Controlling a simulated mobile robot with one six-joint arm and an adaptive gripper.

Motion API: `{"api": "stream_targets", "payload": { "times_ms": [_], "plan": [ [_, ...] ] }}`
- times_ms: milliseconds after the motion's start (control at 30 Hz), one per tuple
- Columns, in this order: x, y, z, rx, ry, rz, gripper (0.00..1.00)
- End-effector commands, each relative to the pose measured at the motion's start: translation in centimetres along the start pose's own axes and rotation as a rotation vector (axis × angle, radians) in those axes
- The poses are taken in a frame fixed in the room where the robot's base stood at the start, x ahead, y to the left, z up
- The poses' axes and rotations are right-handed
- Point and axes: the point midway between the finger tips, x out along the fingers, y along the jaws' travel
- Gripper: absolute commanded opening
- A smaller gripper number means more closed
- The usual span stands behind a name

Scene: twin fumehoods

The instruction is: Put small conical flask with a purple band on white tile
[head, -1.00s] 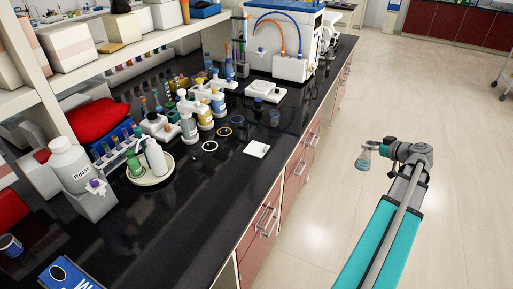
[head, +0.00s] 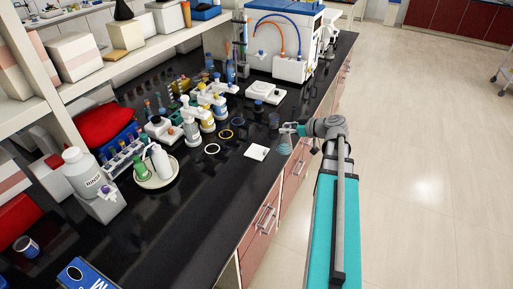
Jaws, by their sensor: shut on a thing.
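My gripper (head: 296,129) is shut on a small conical flask (head: 285,145), which hangs upright with a pale teal lower part. No purple band can be made out at this size. In the head view the flask shows over the bench's front edge, just right of and a little behind the white tile (head: 257,153). The white tile lies flat on the black bench top near that edge, and nothing stands on it apart from a small dark mark. A visible gap separates flask and tile in the picture.
The black bench (head: 190,220) is clear in front of the tile. A white balance-like device (head: 264,92) stands behind. Pump bottles (head: 190,122) and a round tray (head: 157,181) with bottles stand further left.

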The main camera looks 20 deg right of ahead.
Motion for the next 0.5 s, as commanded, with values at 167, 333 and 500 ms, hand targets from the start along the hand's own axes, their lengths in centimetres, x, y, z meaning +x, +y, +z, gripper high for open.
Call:
{"api": "stream_targets", "payload": {
  "times_ms": [167,333,500],
  "plan": [
    [2.5,-3.0,-2.6,-0.024,0.0,-0.06,0.0],
    [3.7,-4.4,-3.5,-0.036,0.0,-0.088,0.0],
    [4.1,-4.8,-3.7,-0.039,0.0,-0.096,0.0]
  ]
}}
